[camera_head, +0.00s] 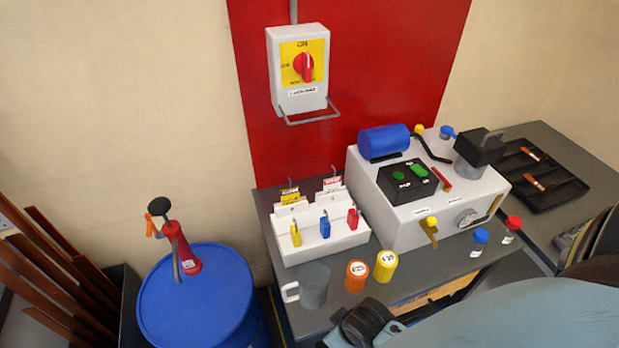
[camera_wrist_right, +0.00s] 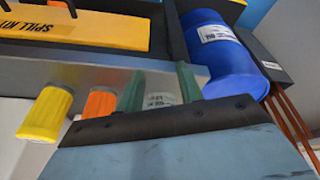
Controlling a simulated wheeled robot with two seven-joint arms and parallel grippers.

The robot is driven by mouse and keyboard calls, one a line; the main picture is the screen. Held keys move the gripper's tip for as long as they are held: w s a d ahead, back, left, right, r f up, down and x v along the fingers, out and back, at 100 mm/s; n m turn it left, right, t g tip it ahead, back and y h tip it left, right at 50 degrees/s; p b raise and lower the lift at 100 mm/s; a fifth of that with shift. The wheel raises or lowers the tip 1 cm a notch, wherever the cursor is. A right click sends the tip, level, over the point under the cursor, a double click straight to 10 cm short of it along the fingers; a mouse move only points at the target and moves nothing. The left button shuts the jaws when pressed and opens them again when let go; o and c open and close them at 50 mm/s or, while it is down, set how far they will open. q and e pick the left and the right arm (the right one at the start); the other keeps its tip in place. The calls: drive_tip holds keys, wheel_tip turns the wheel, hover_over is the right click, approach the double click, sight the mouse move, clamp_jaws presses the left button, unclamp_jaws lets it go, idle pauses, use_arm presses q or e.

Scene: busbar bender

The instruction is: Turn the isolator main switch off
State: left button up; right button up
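The isolator main switch (camera_head: 298,75) is a white box on a red wall panel, with a yellow plate. Its red rotary knob (camera_head: 304,67) stands roughly upright, its white mark pointing up toward the word ON. A grey wire loop hangs below the box. My right arm is low in the head view, at the bottom right, well below and away from the switch. My left gripper is not in view.
A white padlock station (camera_head: 318,243) stands below the switch. A white bender machine (camera_head: 410,225) is to its right. A grey mug (camera_head: 314,286), orange pot (camera_head: 356,276) and yellow pot (camera_head: 385,265) stand at the table's front. A blue drum (camera_head: 200,300) is left. Space before the switch is clear.

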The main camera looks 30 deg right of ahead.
wheel_tip(320, 180, up, 6)
drive_tip(key=w+d+t, duration=0.1)
drive_tip(key=w, duration=0.2)
drive_tip(key=m+t+h+p, duration=0.3)
drive_tip(key=m+t+h, duration=0.15)
drive_tip(key=t, duration=0.85)
approach(309, 67)
drive_tip(key=p+x, duration=0.2)
drive_tip(key=x, duration=0.7)
drive_tip(key=shift+w, duration=0.2)
clamp_jaws()
